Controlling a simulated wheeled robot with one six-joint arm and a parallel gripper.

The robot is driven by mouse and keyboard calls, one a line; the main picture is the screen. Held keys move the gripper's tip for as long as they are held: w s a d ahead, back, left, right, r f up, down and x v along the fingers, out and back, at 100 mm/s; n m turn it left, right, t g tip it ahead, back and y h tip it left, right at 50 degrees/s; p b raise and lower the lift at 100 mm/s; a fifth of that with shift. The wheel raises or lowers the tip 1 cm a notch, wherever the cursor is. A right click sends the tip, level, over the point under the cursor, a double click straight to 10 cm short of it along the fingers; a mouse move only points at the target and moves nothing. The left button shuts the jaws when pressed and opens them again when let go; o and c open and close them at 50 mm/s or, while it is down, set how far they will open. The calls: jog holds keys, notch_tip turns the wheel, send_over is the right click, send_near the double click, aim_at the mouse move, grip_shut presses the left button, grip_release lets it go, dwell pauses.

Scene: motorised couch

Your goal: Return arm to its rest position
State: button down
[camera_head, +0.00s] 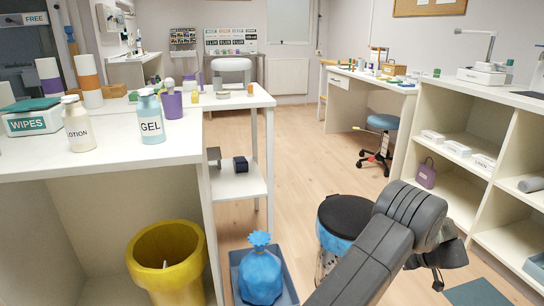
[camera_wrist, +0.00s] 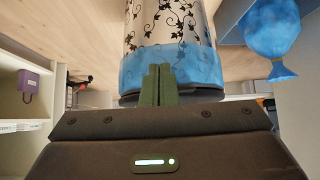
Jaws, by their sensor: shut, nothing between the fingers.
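My arm (camera_head: 375,255) reaches up from the bottom edge of the head view, and its wrist end bends down at the right. My gripper (camera_wrist: 158,85) shows in the wrist view with its two dark green fingers together and nothing between them.
A blue tied bag (camera_head: 261,275) sits in a blue-grey tray (camera_head: 234,266) left of the stool. A yellow bin (camera_head: 170,262) stands under the counter (camera_head: 110,147). Open white shelves (camera_head: 455,190) stand close on the right. Clear floor (camera_head: 310,150) lies beyond.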

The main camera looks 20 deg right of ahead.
jog(key=w+r+b, duration=0.2)
jog(key=w+r, duration=0.1)
jog(key=w, duration=0.5)
jog(key=shift+w+a, duration=0.25)
jog(key=shift+w, duration=0.05)
